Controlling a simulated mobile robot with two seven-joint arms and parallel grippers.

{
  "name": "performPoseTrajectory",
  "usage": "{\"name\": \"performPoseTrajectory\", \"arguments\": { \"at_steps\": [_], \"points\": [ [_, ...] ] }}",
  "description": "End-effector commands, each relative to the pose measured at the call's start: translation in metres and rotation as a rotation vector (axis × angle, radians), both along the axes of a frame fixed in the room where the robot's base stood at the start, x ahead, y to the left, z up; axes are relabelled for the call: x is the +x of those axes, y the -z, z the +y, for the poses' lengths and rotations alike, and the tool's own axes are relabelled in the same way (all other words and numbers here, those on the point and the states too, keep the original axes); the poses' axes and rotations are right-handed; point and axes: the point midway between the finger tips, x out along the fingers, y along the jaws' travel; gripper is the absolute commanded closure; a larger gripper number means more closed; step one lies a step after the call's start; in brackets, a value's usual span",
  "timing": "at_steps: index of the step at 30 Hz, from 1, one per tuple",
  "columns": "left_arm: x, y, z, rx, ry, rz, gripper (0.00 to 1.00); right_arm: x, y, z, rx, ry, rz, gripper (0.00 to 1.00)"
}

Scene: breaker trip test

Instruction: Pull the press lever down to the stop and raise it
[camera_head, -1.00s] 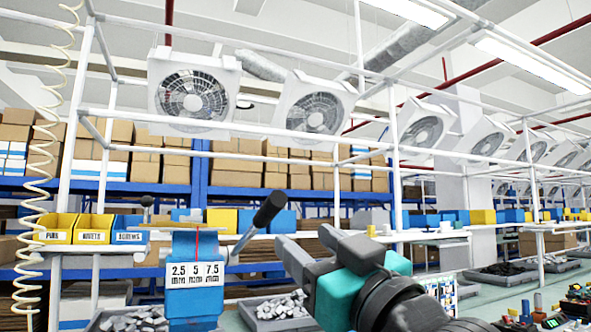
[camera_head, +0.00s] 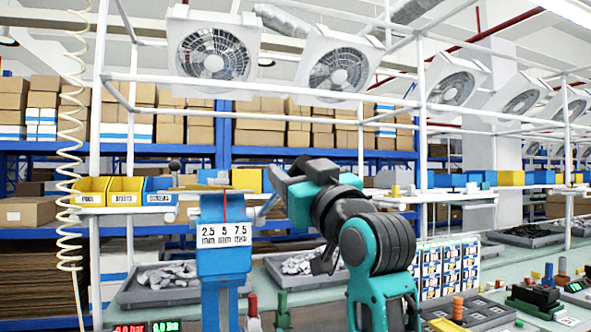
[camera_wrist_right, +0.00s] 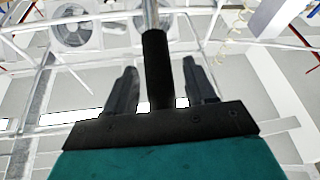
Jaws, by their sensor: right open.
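The blue press (camera_head: 222,262) stands left of centre in the head view, with a 2.5, 5 and 7.5 mm scale on its front. Its lever rises to the right, and my right gripper (camera_head: 284,178) hides most of its handle there. In the right wrist view, the black lever handle (camera_wrist_right: 157,68) stands between the two fingers of my right gripper (camera_wrist_right: 160,83). The fingers are open, with gaps visible on both sides of the handle. The metal lever rod (camera_wrist_right: 150,15) shows beyond it. My left gripper is not in view.
Grey trays of metal parts (camera_head: 128,296) stand behind the press. Yellow and blue bins (camera_head: 91,191) are at left beside a coiled cream hose (camera_head: 68,150). Red and green posts (camera_head: 283,305) stand right of the press. A white frame (camera_head: 428,150) crosses the view.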

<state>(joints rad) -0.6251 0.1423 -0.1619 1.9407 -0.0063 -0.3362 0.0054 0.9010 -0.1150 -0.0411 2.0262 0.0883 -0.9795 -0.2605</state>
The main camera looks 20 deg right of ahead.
Motion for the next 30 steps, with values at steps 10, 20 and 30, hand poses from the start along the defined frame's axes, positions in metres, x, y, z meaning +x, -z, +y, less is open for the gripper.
{"name": "performPoseTrajectory", "arguments": {
  "at_steps": [10, 20, 30],
  "points": [
    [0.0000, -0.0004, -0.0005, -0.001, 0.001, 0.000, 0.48, 0.0018, -0.0008, 0.0003, 0.000, 0.000, -0.001, 0.49],
    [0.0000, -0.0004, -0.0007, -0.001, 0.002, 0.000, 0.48, 0.0016, -0.0008, 0.0003, 0.000, 0.000, -0.001, 0.81],
    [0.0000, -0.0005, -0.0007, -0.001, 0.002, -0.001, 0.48, 0.0017, -0.0006, 0.0004, 0.000, 0.000, 0.000, 1.00]
  ]
}}
